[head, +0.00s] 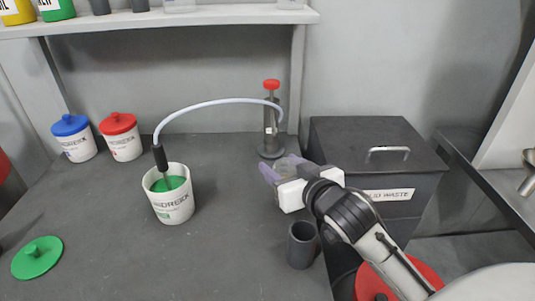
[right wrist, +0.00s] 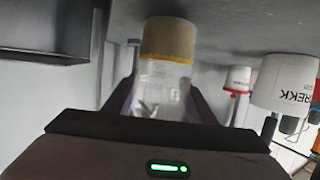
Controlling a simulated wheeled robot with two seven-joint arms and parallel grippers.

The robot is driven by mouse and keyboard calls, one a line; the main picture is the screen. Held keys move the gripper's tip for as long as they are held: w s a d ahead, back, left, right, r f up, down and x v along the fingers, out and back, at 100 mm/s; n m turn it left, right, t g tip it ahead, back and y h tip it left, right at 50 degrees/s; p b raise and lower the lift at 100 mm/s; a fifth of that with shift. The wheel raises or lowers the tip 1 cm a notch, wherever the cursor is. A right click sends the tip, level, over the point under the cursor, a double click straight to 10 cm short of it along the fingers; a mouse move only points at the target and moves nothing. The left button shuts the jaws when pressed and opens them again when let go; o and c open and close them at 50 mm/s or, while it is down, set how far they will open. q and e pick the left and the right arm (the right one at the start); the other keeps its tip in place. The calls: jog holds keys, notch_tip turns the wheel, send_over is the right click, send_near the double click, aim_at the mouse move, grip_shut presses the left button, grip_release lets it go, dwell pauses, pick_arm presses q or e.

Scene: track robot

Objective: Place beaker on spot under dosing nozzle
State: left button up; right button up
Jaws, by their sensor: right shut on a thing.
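My right gripper (head: 279,172) has purple fingers and is shut on the clear beaker (head: 290,163). In the right wrist view the beaker (right wrist: 160,88) sits between the fingers, with a tan part at its end by the table. I cannot tell whether it touches the table. The dosing pump (head: 270,125) with a red top stands just behind and left of the gripper. A pale hose (head: 205,102) runs from it to a black end piece (head: 160,158) in a white tub of green stuff (head: 172,205). The spot under the nozzle is not clear to see. My left gripper is not in view.
A dark grey cup (head: 302,245) stands near the table's right edge, in front of the gripper. A solid waste bin (head: 375,150) is at the right. Blue-lidded (head: 75,138) and red-lidded (head: 121,138) tubs stand at the back left. A green lid (head: 37,257) lies front left. The front middle is clear.

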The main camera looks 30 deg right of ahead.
jog(key=w, duration=0.3)
jog(key=shift+d+r, duration=0.1)
jog(key=shift+d, duration=0.1)
jog(key=shift+w+d+p, duration=0.15)
jog(key=shift+w+d, duration=0.1)
jog(key=shift+w, duration=1.05)
jog(key=shift+w+d+p, duration=0.15)
jog(key=shift+w+d, duration=0.05)
jog(key=shift+w, duration=1.05)
jog(key=shift+f, duration=0.6)
jog(key=shift+f, duration=0.1)
jog(key=shift+f, duration=0.1)
jog(key=o, duration=1.2)
jog(key=shift+s, duration=0.1)
jog(key=shift+o, duration=0.2)
jog(key=shift+s+r, duration=0.1)
jog(key=shift+r, duration=0.1)
jog(key=v, duration=1.1)
jog(key=shift+s+r, duration=0.15)
jog(key=shift+s, duration=0.2)
